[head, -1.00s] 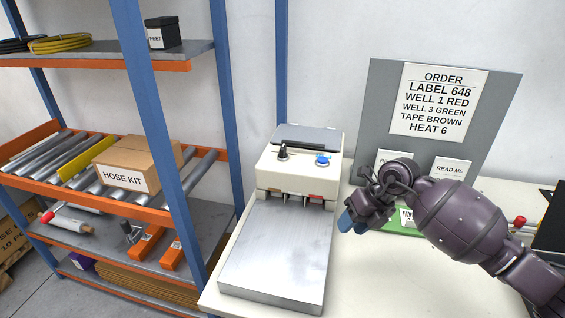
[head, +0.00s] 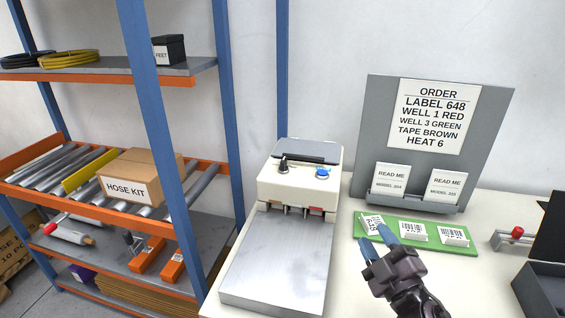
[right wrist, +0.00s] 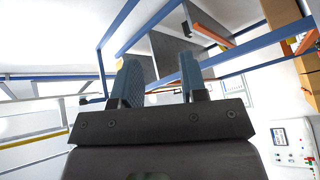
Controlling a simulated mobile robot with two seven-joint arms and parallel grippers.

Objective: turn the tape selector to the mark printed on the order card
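The order card (head: 432,115) is on a grey upright board and reads label 648, well 1 red, well 3 green, tape brown, heat 6. A cream machine (head: 262,188) stands on the table with a black knob (head: 283,166) and a blue knob (head: 322,172) on its top. I cannot tell which knob is the tape selector, and any marks around them are too small to read. My right gripper (head: 374,240) is right of the machine, by the label mat. Its blue fingers stand apart and empty; they also show in the right wrist view (right wrist: 160,85). My left gripper is out of view.
A green mat (head: 400,240) holds label cards, the left one tilted near my right fingers. Two "read me" cards (head: 391,180) stand in the board's ledge. A flat metal plate (head: 275,262) lies before the machine. Shelving (head: 150,205) stands left; a dark tray (head: 545,290) sits right.

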